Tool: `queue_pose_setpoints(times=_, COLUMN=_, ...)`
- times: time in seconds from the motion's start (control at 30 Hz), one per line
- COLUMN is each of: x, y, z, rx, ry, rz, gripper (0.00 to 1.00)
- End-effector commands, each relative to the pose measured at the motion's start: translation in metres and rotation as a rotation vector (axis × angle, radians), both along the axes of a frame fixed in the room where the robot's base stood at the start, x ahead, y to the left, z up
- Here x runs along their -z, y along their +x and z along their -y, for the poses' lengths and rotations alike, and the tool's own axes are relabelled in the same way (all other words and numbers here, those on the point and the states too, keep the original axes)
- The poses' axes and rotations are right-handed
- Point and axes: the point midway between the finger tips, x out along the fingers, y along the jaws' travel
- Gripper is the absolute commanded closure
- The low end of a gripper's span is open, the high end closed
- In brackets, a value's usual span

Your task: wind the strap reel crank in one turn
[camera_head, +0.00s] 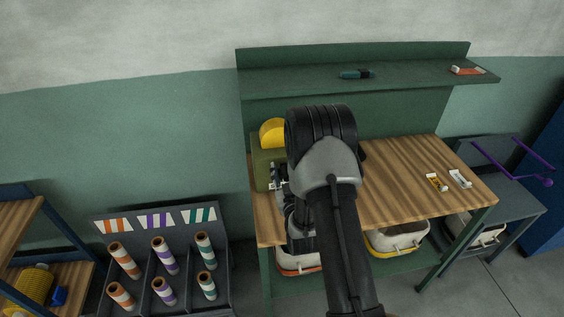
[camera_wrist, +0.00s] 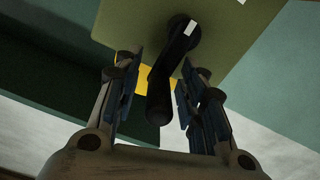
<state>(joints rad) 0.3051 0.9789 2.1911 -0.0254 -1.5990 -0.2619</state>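The strap reel is an olive-green box (camera_head: 262,157) with a yellow reel (camera_head: 272,133) on top, at the left end of the workbench (camera_head: 400,175). My gripper (camera_head: 277,178) is at the box's front, largely hidden behind my arm. In the wrist view the black crank (camera_wrist: 173,62) comes out of a round hub on the olive housing (camera_wrist: 235,45). A white mark shows at the hub. The crank's handle hangs down, tilted slightly left, between the two fingers of my gripper (camera_wrist: 157,78). The fingers are apart, with gaps visible beside the handle.
A green shelf (camera_head: 420,77) runs above the bench. Two small boxes lie at the bench's right, and bins (camera_head: 397,240) stand below. A grey rack (camera_head: 220,283) of coloured rolls stands left. A side table (camera_head: 515,190) with a purple frame stands right.

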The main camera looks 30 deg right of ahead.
Motion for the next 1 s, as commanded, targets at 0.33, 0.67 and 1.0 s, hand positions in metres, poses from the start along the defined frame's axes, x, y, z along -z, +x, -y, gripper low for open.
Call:
queue_pose_setpoints(times=0.33, x=0.0001, y=-0.0008, z=0.0, rx=0.0, ry=0.0, rz=0.0, gripper=0.65)
queue_pose_setpoints(times=0.67, x=-0.0002, y=-0.0007, z=0.0005, rx=0.002, ry=0.0, rz=0.0, gripper=0.87)
queue_pose_setpoints(times=1.0, x=-0.0005, y=-0.0009, z=0.0023, rx=0.005, ry=0.008, rz=0.005, gripper=0.98)
